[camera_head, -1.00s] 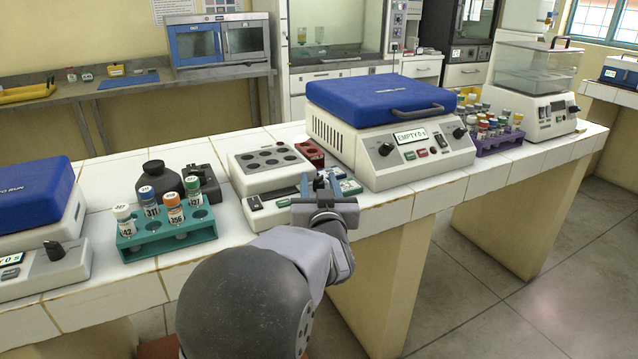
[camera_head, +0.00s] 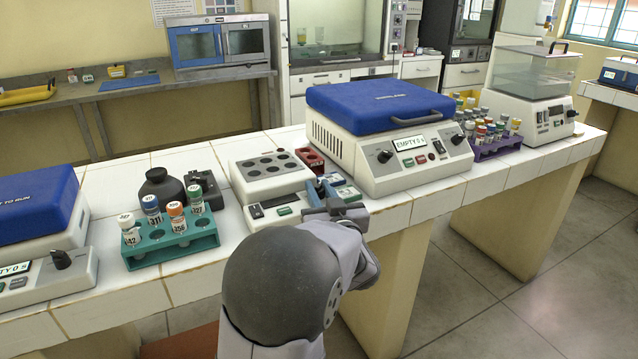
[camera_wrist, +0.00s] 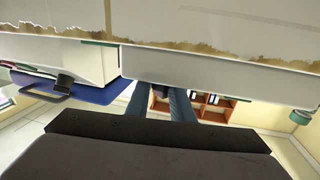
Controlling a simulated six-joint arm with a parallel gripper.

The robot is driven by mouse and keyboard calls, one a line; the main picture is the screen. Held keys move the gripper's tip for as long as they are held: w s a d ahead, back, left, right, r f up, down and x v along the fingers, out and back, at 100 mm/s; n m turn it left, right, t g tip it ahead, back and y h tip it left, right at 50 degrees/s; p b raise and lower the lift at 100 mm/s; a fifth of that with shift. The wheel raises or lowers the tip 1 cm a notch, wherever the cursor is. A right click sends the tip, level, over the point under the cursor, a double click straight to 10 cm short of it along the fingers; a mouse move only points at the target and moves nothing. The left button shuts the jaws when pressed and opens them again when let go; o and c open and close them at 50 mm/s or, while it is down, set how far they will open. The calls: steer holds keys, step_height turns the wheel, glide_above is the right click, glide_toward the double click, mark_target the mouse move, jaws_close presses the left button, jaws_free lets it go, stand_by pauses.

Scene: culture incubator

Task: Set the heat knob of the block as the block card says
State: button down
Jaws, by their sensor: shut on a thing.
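The heat block (camera_head: 240,174) is a pale unit with dark round wells, standing at the middle of the white-tiled bench. Its front panel has a dark display strip (camera_head: 271,201) and a green button (camera_head: 284,211). My gripper (camera_head: 321,190) is at the right end of this panel, its blue-grey fingers shut on the heat knob, which is mostly hidden by the fingers. In the wrist view my fingers (camera_wrist: 172,104) reach toward the block's pale underside edge. The knob's setting cannot be read. I cannot make out a readable block card.
A teal rack (camera_head: 160,257) with several capped tubes and a dark bottle (camera_head: 161,187) stand left of the block. A red rack (camera_head: 309,156) is behind it. A blue-lidded centrifuge (camera_head: 375,100) is close on the right. Small teal-and-white items (camera_head: 347,193) lie just right of my fingers.

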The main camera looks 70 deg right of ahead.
mark_target(319, 185)
steer(key=n+t+y+p, duration=0.1)
steer(key=p, duration=0.1)
steer(key=n+t+y+p, duration=0.2)
steer(key=shift+s+d+r+t, duration=0.1)
steer(key=shift+r+t, duration=0.1)
steer(key=shift+t, duration=0.1)
steer(key=shift+f+n+t+y+p, duration=0.2)
steer(key=shift+n+t+y+p, duration=1.1)
steer(key=shift+y, duration=0.6)
steer(key=c, duration=1.5)
jaws_free()
steer(key=shift+c, duration=0.2)
steer(key=shift+r, duration=0.15)
step_height(319, 185, up, 10)
steer(key=shift+f+p, duration=0.15)
steer(key=shift+p, duration=0.2)
